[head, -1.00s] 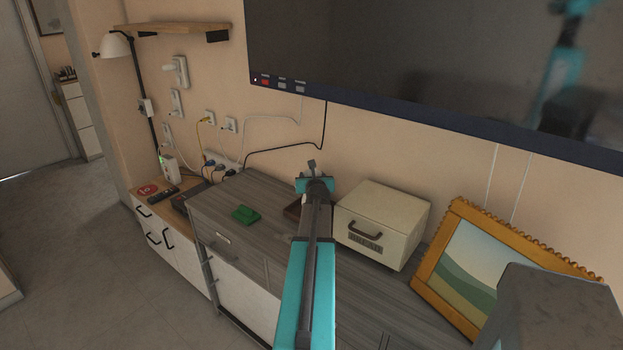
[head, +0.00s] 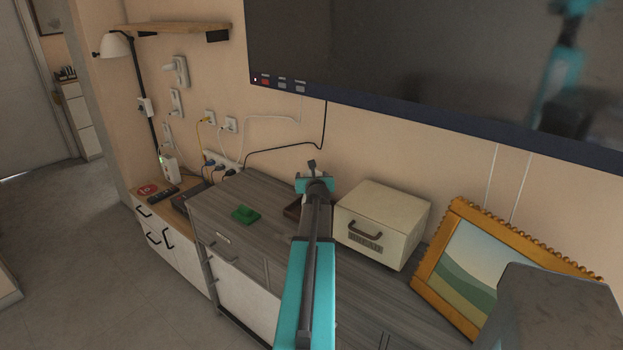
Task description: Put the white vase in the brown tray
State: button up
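A small part of a dark brown tray (head: 292,211) shows on the grey wood-topped cabinet, just left of my arm; the arm hides the rest of it. My gripper (head: 314,186) is at the far end of my outstretched arm, over or near the tray. My own arm covers its fingers, so I cannot see whether they are open or hold anything. I do not see a white vase in this view.
A green object (head: 245,214) lies on the grey cabinet (head: 225,197) left of the tray. A cream box with a black handle (head: 385,220) stands right of my arm. A gold-framed picture (head: 475,270) leans further right. A screen (head: 420,70) hangs above.

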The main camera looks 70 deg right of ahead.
jog(key=v, duration=1.2)
jog(key=shift+b, duration=0.4)
dwell(0.8)
